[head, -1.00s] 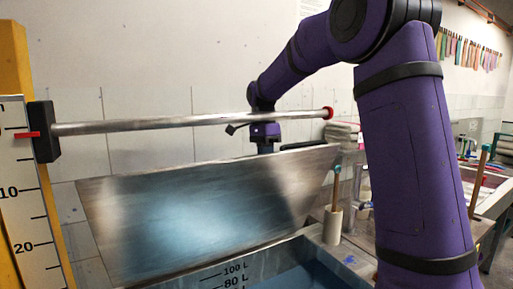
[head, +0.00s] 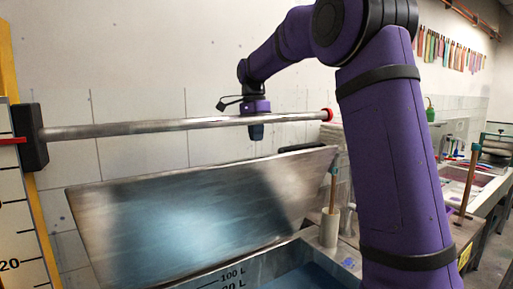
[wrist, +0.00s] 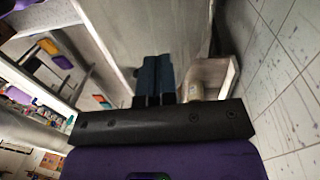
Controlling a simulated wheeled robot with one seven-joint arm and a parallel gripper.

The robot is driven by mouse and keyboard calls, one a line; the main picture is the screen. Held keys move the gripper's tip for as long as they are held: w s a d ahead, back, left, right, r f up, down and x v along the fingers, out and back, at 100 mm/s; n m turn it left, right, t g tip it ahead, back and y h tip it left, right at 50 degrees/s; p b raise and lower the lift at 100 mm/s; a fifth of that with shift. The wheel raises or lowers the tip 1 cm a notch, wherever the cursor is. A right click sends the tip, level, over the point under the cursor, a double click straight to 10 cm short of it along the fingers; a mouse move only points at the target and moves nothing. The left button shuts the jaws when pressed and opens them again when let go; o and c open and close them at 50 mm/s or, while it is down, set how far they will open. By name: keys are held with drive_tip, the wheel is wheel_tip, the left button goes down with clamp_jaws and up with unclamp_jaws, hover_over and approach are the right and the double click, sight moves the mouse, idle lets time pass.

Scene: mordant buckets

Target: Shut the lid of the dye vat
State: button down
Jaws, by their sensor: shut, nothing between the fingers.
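The dye vat's lid (head: 190,215) is a broad grey metal panel, standing open and leaning back towards the wall. The vat (head: 268,268) lies below it, showing blue inside and litre marks on its inner wall; its lower part is out of frame. My gripper (head: 256,134) points down, just above the lid's top edge in the head view, with a small gap showing between them. Its depth relative to the lid is hard to tell. In the wrist view my gripper (wrist: 153,82) shows two dark fingers together, empty, with a grey panel, probably the lid, beyond them.
A marked post (head: 12,215) stands at left. A pale cup (head: 329,228) with a stick is at the vat's right corner. The tiled wall (wrist: 285,80) is close on the right.

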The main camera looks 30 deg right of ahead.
drive_tip(key=r, duration=0.3)
drive_tip(key=shift+w+r, duration=0.25)
drive_tip(key=shift+r, duration=0.15)
drive_tip(key=c, duration=1.7)
unclamp_jaws()
drive_tip(key=shift+r, duration=0.3)
drive_tip(key=shift+c, duration=0.2)
drive_tip(key=o, duration=0.3)
drive_tip(key=shift+d+r, duration=0.1)
drive_tip(key=shift+d, duration=0.25)
drive_tip(key=o, duration=0.4)
drive_tip(key=d+h, duration=0.1)
drive_tip(key=d, duration=0.2)
drive_tip(key=d+r+h, duration=0.1)
drive_tip(key=d, duration=0.2)
drive_tip(key=d+h, duration=0.2)
drive_tip(key=d, duration=0.1)
drive_tip(key=shift+s+d+r, duration=0.15)
drive_tip(key=shift+s+d, duration=0.1)
drive_tip(key=shift+s, duration=0.05)
drive_tip(key=shift+h, duration=0.3)
drive_tip(key=x, duration=1.1)
drive_tip(key=shift+s+d+r, duration=0.15)
drive_tip(key=shift+s+d, duration=0.05)
drive_tip(key=shift+s, duration=0.05)
clamp_jaws()
